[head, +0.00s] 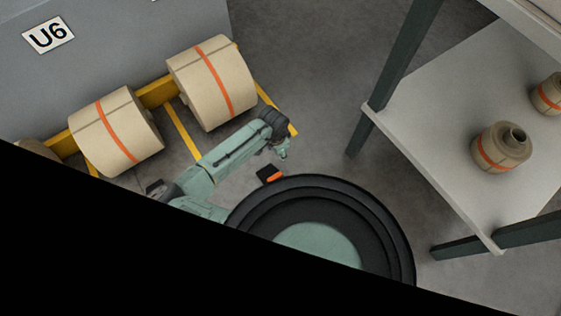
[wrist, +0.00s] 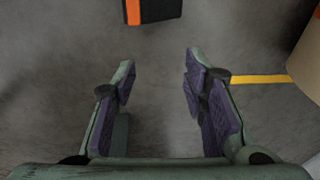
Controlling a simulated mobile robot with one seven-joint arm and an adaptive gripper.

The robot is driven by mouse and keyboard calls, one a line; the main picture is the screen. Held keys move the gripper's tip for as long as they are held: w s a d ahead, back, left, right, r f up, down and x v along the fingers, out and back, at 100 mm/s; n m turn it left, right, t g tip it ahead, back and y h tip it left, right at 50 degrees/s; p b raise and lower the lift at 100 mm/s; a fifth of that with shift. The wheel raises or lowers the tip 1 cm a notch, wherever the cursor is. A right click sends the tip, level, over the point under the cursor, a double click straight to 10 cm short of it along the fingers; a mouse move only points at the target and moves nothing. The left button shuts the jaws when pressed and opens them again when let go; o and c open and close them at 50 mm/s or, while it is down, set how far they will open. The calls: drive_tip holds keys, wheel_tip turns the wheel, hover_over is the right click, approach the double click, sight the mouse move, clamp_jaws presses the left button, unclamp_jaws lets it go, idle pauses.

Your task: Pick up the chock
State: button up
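The chock (head: 268,173) is a small black block with an orange stripe. In the head view it lies on the grey floor beside my round black base. In the wrist view the chock (wrist: 158,10) is at the top edge, partly cut off, with its orange stripe on the left. My gripper (wrist: 160,72) is open, with clear floor between its fingers. The chock lies beyond the fingertips, apart from them. In the head view my gripper (head: 282,152) is small, above and slightly right of the chock.
Two large kraft rolls (head: 116,131) (head: 211,82) with orange bands rest by the yellow rails, against a grey U6 cabinet (head: 120,30). A white-topped table (head: 430,135) with dark legs and smaller rolls (head: 500,147) stands at right. Bare floor lies between. Black covers the lower left.

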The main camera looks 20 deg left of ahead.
drive_tip(key=shift+g, duration=0.8)
drive_tip(key=s+f, duration=0.3)
drive_tip(key=s, duration=0.1)
drive_tip(key=shift+s+a+f, duration=0.1)
drive_tip(key=shift+s+f, duration=0.15)
drive_tip(key=shift+f, duration=0.1)
wheel_tip(320, 180, down, 5)
drive_tip(key=shift+s+r+b, duration=0.1)
drive_tip(key=shift+s+b, duration=0.05)
drive_tip(key=shift+b, duration=0.45)
wheel_tip(320, 180, down, 6)
drive_tip(key=shift+r+b, duration=0.1)
drive_tip(key=shift+b, duration=0.55)
drive_tip(key=shift+c, duration=0.5)
clamp_jaws()
